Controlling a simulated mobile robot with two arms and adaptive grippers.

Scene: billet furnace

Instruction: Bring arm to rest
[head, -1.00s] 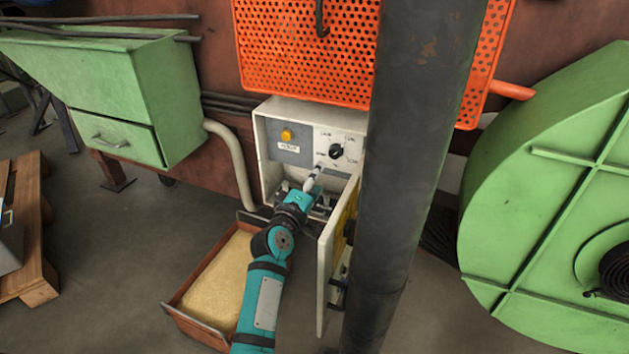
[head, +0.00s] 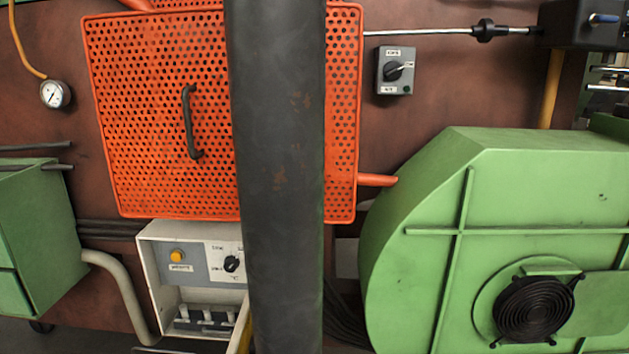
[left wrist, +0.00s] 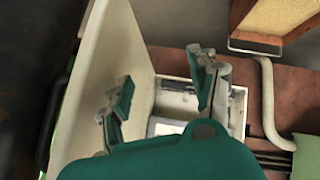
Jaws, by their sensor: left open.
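My left gripper (left wrist: 160,90) shows only in the left wrist view. Its two green-padded fingers stand wide apart with nothing between them. The white control box (left wrist: 175,92) lies beyond the fingers, and its open door (left wrist: 112,55) fills the left of that view. I cannot tell the exact gap between the gripper and the box or door. In the head view the control box (head: 157,256) has an orange button (head: 177,256), a black knob (head: 232,264) and several light switches below. Neither arm shows in the head view. My right gripper is not in view.
A dark vertical pipe (head: 277,150) stands in front of the orange perforated guard (head: 150,110) and hides part of the control box. A green blower housing (head: 420,240) is at right. A sand-filled tray (left wrist: 232,35) and a pale pipe (left wrist: 268,105) lie beside the box.

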